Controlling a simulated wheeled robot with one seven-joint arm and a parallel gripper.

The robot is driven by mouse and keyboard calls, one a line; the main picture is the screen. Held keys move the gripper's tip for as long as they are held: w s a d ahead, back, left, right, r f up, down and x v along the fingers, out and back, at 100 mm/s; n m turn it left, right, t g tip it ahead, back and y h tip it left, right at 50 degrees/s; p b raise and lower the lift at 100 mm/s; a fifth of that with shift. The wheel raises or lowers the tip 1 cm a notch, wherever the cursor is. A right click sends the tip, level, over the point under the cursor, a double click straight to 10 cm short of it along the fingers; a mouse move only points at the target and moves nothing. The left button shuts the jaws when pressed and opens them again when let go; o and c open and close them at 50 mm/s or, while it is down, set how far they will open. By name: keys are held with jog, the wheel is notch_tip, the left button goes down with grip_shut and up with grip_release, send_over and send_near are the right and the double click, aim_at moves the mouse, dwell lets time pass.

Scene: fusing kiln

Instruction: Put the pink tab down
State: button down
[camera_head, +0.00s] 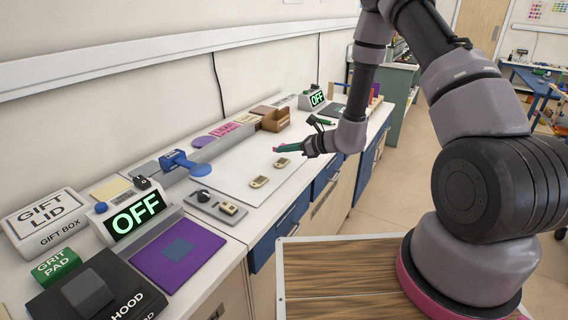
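The pink tab (276,150) is a small pink piece at the tips of my gripper (285,149). My gripper reaches in from the right, with its fingers pointing left, and appears shut on the tab.
Two small beige pieces (281,163) (259,182) lie on the worktop near my gripper. A grey panel with a black knob (203,196), a blue tool (180,161), an open brown box (276,119) and two OFF displays (137,214) (317,99) stand around. The middle worktop is mostly clear.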

aim_at(285, 170)
jog(key=shift+f, duration=2.7)
jog(key=shift+f, duration=0.15)
jog(key=c, duration=1.1)
grip_release()
